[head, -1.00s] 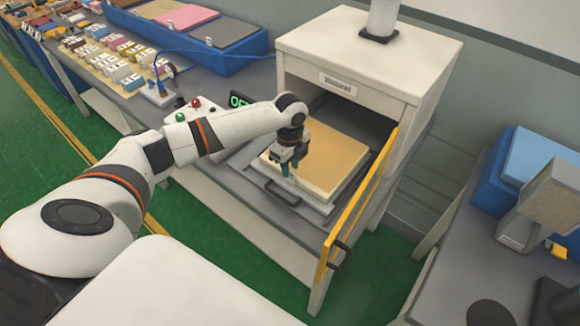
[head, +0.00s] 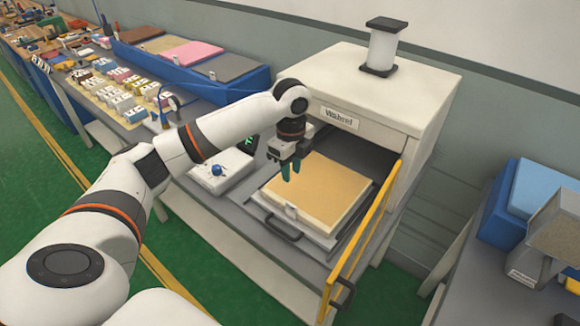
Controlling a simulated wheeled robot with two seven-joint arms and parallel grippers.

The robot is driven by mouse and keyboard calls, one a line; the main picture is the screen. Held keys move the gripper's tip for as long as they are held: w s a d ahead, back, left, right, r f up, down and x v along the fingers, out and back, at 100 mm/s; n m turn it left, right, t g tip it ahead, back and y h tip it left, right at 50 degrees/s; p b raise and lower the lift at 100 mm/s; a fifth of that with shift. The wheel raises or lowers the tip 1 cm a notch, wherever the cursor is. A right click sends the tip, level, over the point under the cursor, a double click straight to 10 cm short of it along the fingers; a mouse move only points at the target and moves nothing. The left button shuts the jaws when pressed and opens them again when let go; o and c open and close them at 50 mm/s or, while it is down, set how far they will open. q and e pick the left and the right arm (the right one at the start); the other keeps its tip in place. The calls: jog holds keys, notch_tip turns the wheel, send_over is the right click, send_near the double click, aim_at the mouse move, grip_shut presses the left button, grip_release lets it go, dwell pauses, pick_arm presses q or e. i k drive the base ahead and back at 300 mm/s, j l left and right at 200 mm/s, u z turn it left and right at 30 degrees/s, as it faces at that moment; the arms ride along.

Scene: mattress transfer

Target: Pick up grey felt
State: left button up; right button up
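The grey felt (head: 226,67) is a flat grey sheet in the right part of the long blue bin (head: 205,87), on the bench at the back. A pink sheet (head: 191,53) lies next to it on the left. My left gripper (head: 291,169) is raised above the left side of a tan pad (head: 322,189), to the right of the felt and nearer to me. Its two teal fingers point down, slightly apart, with nothing visible between them. My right gripper is out of view.
The tan pad lies on a pulled-out tray (head: 300,236) of the white cabinet (head: 390,95). A yellow-edged door (head: 362,242) stands open on the right. A control box with buttons (head: 222,170) and small coloured blocks (head: 115,88) are on the bench.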

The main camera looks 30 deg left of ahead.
aim_at(225, 69)
jog(key=u, duration=1.5)
